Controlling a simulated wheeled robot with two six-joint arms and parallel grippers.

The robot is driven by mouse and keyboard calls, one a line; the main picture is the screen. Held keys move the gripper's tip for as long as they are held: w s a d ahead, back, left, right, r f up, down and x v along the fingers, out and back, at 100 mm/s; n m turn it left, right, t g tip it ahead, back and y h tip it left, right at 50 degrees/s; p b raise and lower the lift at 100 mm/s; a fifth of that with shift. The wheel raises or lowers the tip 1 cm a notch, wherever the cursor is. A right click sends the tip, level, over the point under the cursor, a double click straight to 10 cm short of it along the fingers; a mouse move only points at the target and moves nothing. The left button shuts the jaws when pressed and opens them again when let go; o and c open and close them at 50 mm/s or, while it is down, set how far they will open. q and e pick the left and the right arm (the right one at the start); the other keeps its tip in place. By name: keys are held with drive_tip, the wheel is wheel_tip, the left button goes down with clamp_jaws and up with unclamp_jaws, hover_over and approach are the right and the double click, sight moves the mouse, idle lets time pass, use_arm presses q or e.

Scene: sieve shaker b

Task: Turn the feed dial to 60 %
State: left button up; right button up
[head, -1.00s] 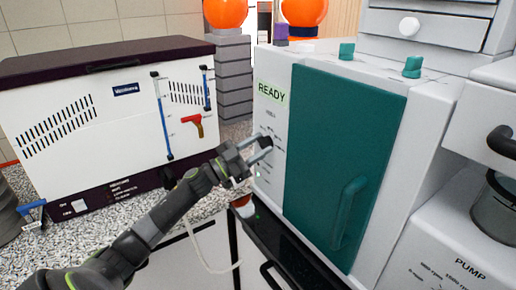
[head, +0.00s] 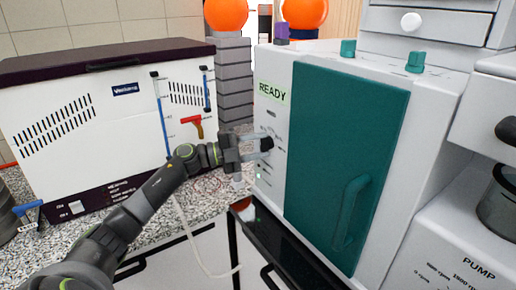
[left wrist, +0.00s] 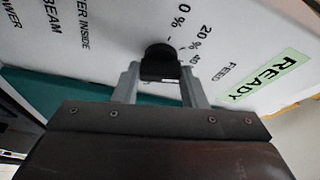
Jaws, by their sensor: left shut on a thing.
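The feed dial (head: 267,143) is a small black knob on the pale front panel of the shaker cabinet (head: 274,115), left of its teal door. In the left wrist view the dial (left wrist: 160,60) sits between the two grey fingers, below the printed marks 0 %, 20 % and 40 and the word FEED. My left gripper (head: 261,146) is shut on the dial, one finger on each side. The dial's pointer is not readable, and the rest of its scale is hidden. My right gripper is in neither view.
A green READY display (head: 272,92) is above the dial. The teal door (head: 340,150) with its handle is to the right. A white box with a dark lid (head: 95,120) stands to the left, with a red-handled tool (head: 192,122) on its front. Speckled counter lies between.

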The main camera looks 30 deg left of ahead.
use_arm(q)
drive_tip(key=m+g+y, duration=0.1)
drive_tip(key=m, duration=0.2)
drive_tip(key=m+b, duration=0.1)
drive_tip(key=m, duration=0.2)
drive_tip(key=shift+g+y, duration=0.4)
drive_tip(key=m+y+b, duration=0.1)
drive_tip(key=m+y, duration=0.1)
drive_tip(key=m, duration=0.1)
drive_tip(key=shift+m, duration=0.4)
drive_tip(key=o, duration=1)
drive_tip(key=shift+r, duration=0.1)
